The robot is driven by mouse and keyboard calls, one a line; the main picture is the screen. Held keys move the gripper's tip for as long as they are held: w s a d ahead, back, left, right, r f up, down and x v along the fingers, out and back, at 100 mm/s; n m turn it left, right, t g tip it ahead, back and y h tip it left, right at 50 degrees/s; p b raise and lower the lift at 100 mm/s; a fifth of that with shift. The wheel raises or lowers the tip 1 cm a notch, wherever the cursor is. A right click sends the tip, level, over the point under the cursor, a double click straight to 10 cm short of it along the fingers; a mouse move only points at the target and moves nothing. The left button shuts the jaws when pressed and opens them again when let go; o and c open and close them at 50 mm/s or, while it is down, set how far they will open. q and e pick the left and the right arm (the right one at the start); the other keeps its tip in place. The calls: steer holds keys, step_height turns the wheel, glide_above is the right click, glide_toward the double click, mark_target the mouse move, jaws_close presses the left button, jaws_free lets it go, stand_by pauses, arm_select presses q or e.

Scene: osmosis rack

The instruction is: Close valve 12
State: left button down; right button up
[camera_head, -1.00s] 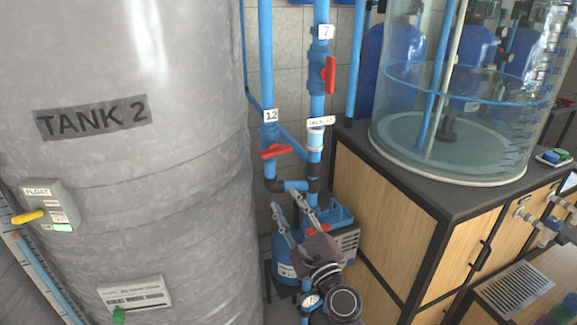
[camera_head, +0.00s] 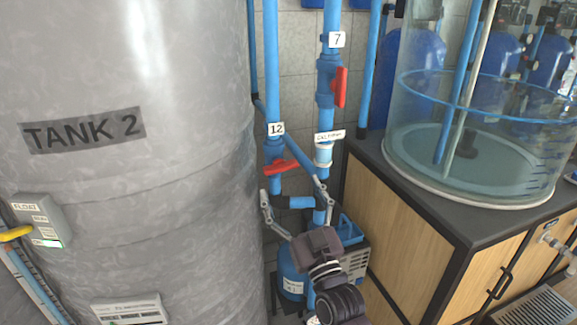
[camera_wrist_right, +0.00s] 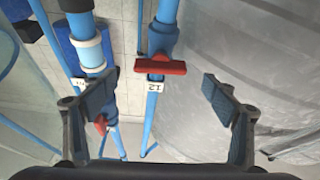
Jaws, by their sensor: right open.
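Valve 12 is on a vertical blue pipe beside the grey tank, under a white label "12" (camera_head: 276,129). Its red handle (camera_head: 282,167) lies across the pipe. In the right wrist view the handle (camera_wrist_right: 160,67) appears ahead of the gap between my fingers, with the label upside down. My right gripper (camera_head: 292,187) is open, just below the handle in the head view, one finger to each side of the pipe. It is empty and appears apart from the handle. My left gripper is not in view.
Tank 2 (camera_head: 120,200) fills the left. A neighbouring pipe carries valve 7 with a red handle (camera_head: 340,87) along the pipe. A blue pump unit (camera_head: 350,235) sits below. A wooden cabinet (camera_head: 400,215) with a clear water tank (camera_head: 480,150) stands right.

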mark_target(281, 165)
steer(key=p+x, duration=0.1)
steer(key=x, duration=0.4)
steer(key=shift+a+r, duration=0.1)
steer(key=shift+r, duration=0.1)
steer(key=shift+w+a+r+p, duration=0.2)
steer(key=shift+w+p, duration=0.1)
steer(key=shift+w, duration=0.35)
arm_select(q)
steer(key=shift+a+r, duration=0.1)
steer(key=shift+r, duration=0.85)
arm_select(e)
steer(key=shift+w, duration=0.15)
steer(key=shift+c, duration=0.6)
